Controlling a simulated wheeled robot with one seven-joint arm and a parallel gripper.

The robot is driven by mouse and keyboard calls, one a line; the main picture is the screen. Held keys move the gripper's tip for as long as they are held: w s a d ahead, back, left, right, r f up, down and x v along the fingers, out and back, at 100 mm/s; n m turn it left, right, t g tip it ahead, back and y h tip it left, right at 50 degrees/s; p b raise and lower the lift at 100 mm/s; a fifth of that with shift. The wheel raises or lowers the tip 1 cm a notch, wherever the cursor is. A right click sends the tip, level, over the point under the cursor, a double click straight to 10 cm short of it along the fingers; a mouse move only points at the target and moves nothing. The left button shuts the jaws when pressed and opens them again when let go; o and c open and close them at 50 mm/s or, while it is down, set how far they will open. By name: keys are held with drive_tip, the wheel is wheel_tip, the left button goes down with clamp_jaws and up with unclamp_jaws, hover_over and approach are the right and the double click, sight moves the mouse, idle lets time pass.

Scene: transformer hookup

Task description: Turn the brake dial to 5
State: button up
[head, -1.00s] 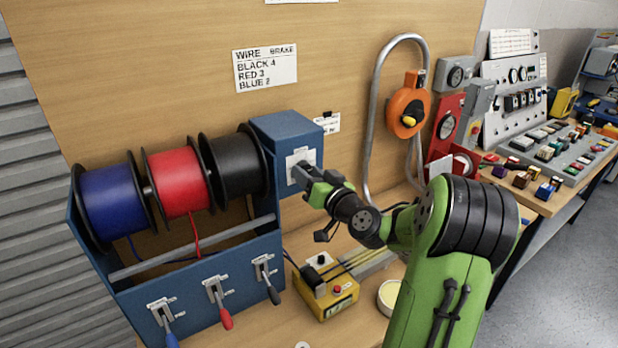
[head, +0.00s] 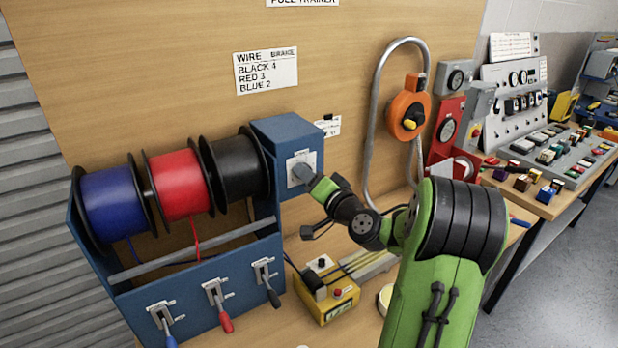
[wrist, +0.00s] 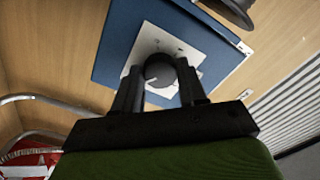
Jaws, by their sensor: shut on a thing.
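The brake dial (wrist: 159,71) is a dark round knob with a pale pointer mark, on a white plate (wrist: 150,42) on the side of the blue wire stand. My gripper (wrist: 160,85) is shut on the dial, one finger on each side of it in the wrist view. The number the dial points to cannot be read. The sign (head: 265,69) on the board lists wire brake values: black 4, red 3, blue 2.
The blue stand (head: 205,292) carries blue, red and black spools and several levers. A yellow box (head: 325,300) sits on the bench below my arm. A curved grey pipe (head: 372,110) and an orange reel (head: 409,112) stand behind my arm.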

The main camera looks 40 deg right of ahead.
idle(0.3)
drive_tip(key=o, duration=1)
drive_tip(key=shift+o, duration=0.2)
drive_tip(key=shift+s, duration=0.1)
drive_tip(key=s+b, duration=0.5)
drive_tip(key=s, duration=1)
drive_tip(key=shift+s+a, duration=0.3)
drive_tip(key=shift+a, duration=0.15)
